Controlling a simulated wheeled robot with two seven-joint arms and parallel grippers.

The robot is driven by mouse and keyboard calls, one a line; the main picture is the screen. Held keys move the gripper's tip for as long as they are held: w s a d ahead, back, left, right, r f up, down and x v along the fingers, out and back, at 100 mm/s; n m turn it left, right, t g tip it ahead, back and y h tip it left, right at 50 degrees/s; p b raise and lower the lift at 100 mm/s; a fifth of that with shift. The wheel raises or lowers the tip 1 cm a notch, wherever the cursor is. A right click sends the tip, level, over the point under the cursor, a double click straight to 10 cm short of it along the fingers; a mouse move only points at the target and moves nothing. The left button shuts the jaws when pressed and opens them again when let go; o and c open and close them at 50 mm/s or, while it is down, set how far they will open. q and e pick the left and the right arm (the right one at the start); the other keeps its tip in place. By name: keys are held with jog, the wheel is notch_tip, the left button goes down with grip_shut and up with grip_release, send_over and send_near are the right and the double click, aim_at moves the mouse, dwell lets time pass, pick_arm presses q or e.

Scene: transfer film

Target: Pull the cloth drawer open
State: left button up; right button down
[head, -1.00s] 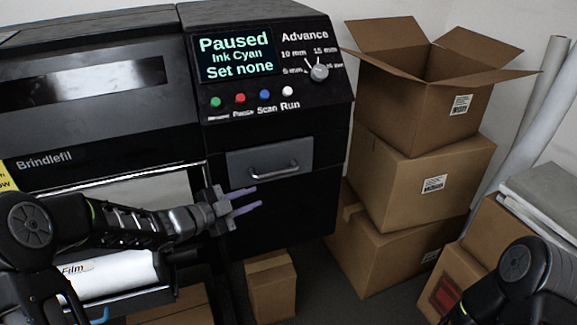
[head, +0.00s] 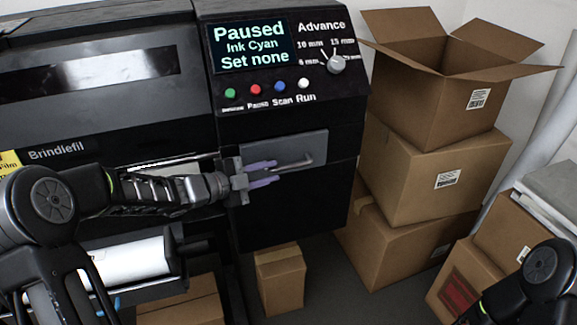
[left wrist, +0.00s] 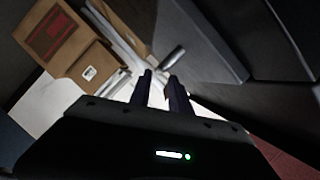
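The drawer has a grey front panel (head: 312,145) set in the black machine below the coloured buttons, and it looks closed. A metal bar handle (head: 307,161) runs across it, its left part hidden by my fingers. My left gripper (head: 277,172) is in front of the panel's lower left part, with its purple fingers apart and pointing right along the handle. In the left wrist view, the open fingers (left wrist: 160,77) have nothing between them, and the handle's bar end (left wrist: 173,56) shows just beyond the tips. I cannot tell whether they touch. My right gripper is out of view.
The machine's screen (head: 248,45) reads Paused, Ink Cyan, Set none. A dial (head: 336,64) sits at its right. Stacked cardboard boxes (head: 447,178) stand to the right, and a small box (head: 280,283) stands on the floor below the drawer. A white film roll (head: 125,262) is at lower left.

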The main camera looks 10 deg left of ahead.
aim_at(282, 168)
pick_arm(q)
jog(key=p+x, duration=0.1)
jog(key=x, duration=0.5)
jog(key=shift+w+d+f, duration=0.1)
jog(key=shift+w+d, duration=0.15)
jog(key=shift+w, duration=0.05)
jog(key=shift+c, duration=0.4)
grip_shut()
dwell(0.7)
